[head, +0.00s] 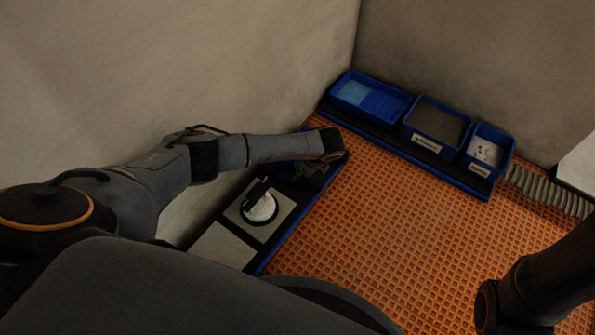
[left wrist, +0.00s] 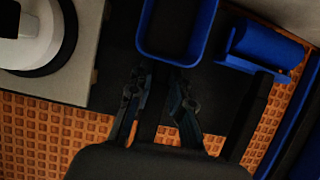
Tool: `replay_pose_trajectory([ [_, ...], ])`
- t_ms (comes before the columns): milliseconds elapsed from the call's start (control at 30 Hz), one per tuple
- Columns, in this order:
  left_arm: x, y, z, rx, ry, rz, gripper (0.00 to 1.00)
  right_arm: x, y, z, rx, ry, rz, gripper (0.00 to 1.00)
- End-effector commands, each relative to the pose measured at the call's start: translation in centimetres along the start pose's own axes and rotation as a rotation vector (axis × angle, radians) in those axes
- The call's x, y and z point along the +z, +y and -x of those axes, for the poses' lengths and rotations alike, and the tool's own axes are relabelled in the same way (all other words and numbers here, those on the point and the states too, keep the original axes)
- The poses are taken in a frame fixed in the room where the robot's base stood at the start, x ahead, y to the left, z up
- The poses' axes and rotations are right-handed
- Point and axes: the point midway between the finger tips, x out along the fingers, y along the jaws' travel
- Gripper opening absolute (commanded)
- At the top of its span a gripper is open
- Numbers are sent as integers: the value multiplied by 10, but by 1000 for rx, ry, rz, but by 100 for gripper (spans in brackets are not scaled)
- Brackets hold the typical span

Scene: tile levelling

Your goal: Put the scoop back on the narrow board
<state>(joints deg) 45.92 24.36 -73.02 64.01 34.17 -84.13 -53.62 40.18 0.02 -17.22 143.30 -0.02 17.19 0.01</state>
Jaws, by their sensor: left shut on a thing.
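My left gripper (left wrist: 156,108) is shut on the dark handle of what looks like the scoop. The scoop's blue-rimmed pan (left wrist: 178,52) reaches away from the fingertips in the left wrist view. It is over or on the dark surface of the narrow board (left wrist: 112,72); I cannot tell whether they touch. My right gripper is not in view; only part of that arm shows at lower right.
A suction lifter (head: 261,207) sits on a pale tile near the gripper, with another tile (head: 222,247) nearer. A blue part (left wrist: 262,48) lies right of the pan. Blue bins (head: 437,125) line the back wall. The orange mat (head: 400,230) is clear.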

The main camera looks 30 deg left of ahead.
Motion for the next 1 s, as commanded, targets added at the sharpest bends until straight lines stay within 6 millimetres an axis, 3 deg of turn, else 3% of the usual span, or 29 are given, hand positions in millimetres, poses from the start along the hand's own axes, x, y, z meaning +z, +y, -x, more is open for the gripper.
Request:
replay_pose_trajectory([
  [133,-1,0,-3,0,0,0,0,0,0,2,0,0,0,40],
  [167,-1,0,-3,0,0,0,23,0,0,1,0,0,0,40],
  [267,-1,0,-2,0,0,0,44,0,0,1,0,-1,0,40],
  [300,-1,0,-2,0,0,0,46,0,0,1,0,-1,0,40],
  [667,-2,0,3,0,1,0,46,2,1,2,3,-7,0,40],
  [767,-2,-1,16,-2,2,-1,46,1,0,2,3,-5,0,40],
  [1000,-1,-1,67,-4,2,0,46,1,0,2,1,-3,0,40],
])
